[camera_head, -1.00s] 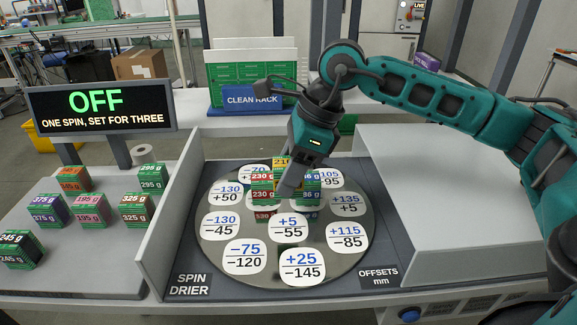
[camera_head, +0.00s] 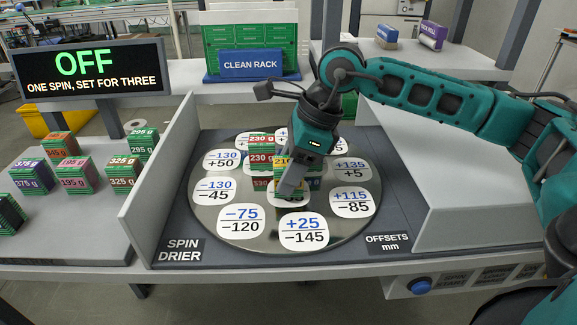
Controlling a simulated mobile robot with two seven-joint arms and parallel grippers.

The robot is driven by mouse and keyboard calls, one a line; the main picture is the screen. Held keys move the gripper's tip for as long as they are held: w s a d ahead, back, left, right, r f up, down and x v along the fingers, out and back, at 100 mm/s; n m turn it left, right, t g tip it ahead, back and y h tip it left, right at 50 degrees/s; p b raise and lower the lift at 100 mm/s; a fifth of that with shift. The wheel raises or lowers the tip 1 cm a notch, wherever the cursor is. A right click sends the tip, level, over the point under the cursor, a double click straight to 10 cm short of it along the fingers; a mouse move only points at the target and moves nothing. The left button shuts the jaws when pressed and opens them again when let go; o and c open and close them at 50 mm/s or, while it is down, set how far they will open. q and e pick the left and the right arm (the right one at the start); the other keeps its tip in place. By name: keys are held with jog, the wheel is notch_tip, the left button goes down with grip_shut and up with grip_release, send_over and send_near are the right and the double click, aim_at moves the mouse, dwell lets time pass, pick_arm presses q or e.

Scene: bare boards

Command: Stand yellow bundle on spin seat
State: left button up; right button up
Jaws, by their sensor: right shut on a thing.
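My right gripper (camera_head: 289,187) is shut on the yellow bundle (camera_head: 281,161), a green-sided stack with a yellow label reading 210. It is over the near-middle part of the round spin plate (camera_head: 205,172), at the white seat (camera_head: 276,201) in the middle. The gripper hides much of the bundle and that seat's numbers. I cannot tell whether the bundle touches the seat. A red-labelled 230 g bundle (camera_head: 261,158) stands just behind it on the plate. A blue-labelled bundle (camera_head: 315,183) shows partly behind the gripper. My left gripper is out of view.
Several labelled bundles (camera_head: 75,176) stand on the left tray, behind a grey wall (camera_head: 158,172). The sign (camera_head: 92,68) reads OFF. Front seats such as -75/-120 (camera_head: 241,221) and +25/-145 (camera_head: 303,230) are bare. The clean rack (camera_head: 251,65) stands behind. A blue button (camera_head: 421,286) is at the front.

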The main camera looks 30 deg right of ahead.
jog(key=shift+f+b, duration=0.4)
dwell(0.3)
jog(key=o, duration=1.3)
jog(key=shift+r, duration=0.1)
notch_tip(320, 180, up, 9)
jog(key=p, duration=0.7)
jog(key=shift+r, duration=0.5)
